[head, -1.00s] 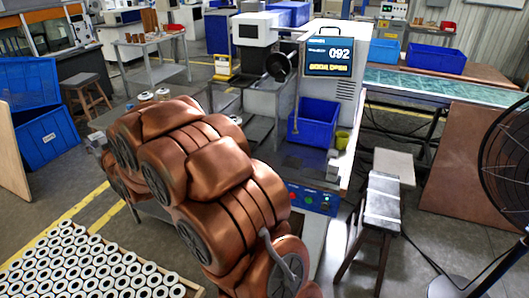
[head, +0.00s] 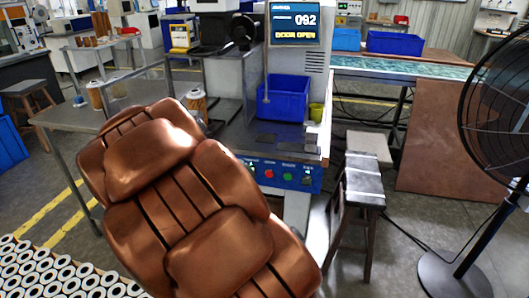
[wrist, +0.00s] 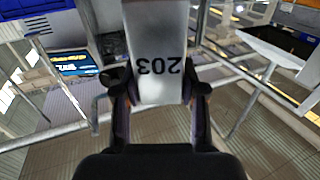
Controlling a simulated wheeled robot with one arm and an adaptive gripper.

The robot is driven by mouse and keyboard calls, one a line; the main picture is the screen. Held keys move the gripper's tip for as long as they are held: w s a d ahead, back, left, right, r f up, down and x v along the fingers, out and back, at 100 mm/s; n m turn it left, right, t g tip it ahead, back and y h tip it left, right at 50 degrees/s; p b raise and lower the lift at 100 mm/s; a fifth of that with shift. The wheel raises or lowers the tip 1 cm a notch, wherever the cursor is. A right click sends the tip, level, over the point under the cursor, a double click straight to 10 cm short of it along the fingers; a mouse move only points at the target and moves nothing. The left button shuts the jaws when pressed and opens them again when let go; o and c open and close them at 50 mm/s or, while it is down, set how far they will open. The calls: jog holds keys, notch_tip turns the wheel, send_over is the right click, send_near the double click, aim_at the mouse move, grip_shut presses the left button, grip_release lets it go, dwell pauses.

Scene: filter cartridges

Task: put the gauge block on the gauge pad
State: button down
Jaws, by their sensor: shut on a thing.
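My gripper (wrist: 161,94) is shut on a pale grey-white block marked 203 (wrist: 158,42), which I take as the gauge block. The number reads upside down in the wrist view. The fingers press its two sides, and its far end runs out of the top of the picture. In the head view my copper-coloured arm hides the gripper and the block. Flat dark pads lie on the machine's bench (head: 240,128), one at the left (head: 265,140) and one at the right (head: 302,143). I cannot tell which is the gauge pad.
A blue bin (head: 284,98) and a yellow-green cup (head: 316,112) stand on the bench, below a screen (head: 296,22). A stool (head: 364,185) and a black fan (head: 500,100) stand to the right. White ring-shaped cartridges (head: 50,275) fill the lower left. A grey table (head: 85,120) is at left.

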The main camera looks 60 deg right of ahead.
jog(key=s+d+f+m+g+h+b, duration=0.2)
jog(key=s+d+g+b, duration=0.15)
jog(key=s, duration=0.35)
jog(key=s+d+f+m+g+h+b, duration=0.1)
jog(key=s+d+f+m+g+b, duration=0.1)
jog(key=s+d, duration=0.45)
jog(key=p+x, duration=0.3)
jog(key=x, duration=0.2)
jog(key=p+x, duration=0.3)
jog(key=x, duration=0.2)
jog(key=f+p+x, duration=0.1)
jog(key=p+x, duration=0.3)
jog(key=x, duration=0.1)
jog(key=shift+s+d, duration=0.2)
jog(key=shift+d, duration=0.25)
